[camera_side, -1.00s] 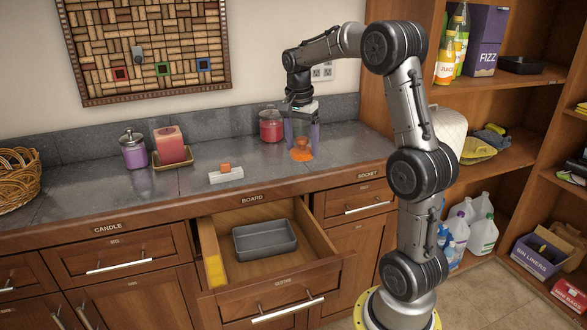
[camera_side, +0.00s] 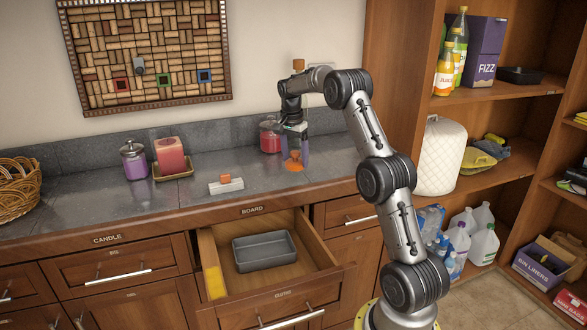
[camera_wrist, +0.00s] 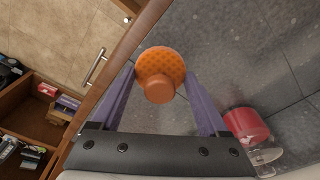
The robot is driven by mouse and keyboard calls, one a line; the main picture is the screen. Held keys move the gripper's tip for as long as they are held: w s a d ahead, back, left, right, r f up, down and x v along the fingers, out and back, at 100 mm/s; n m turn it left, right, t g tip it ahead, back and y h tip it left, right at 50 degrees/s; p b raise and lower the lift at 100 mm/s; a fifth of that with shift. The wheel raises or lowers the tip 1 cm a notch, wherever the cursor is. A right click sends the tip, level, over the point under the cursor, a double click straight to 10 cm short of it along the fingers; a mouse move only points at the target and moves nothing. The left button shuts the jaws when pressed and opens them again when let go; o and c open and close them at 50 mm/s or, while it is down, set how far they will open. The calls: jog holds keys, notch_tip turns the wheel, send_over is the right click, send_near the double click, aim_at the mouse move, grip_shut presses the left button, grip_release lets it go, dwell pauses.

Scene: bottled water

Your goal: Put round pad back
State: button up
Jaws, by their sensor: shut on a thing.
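The round pad is an orange disc with an orange knob; it shows in the side view (camera_side: 293,166) and in the wrist view (camera_wrist: 158,62). My gripper (camera_side: 294,157), with purple fingers, is shut on the round pad by its knob, with one finger on each side in the wrist view (camera_wrist: 160,84). The pad is level, low over the right part of the counter (camera_side: 120,205). I cannot tell whether it touches the counter.
An open drawer (camera_side: 312,252) holds a grey tray (camera_side: 264,268) and a yellow piece (camera_side: 215,282). A white block with an orange knob (camera_side: 226,187) lies on the counter. A red jar (camera_side: 270,137), candle (camera_side: 170,154) and purple jar (camera_side: 134,162) stand behind.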

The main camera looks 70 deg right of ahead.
aim_at(294, 179)
jog(key=shift+w+d+f, duration=0.45)
jog(key=shift+f, duration=1.85)
jog(key=shift+f, duration=0.1)
jog(key=o, duration=1.1)
jog(key=shift+c, duration=0.2)
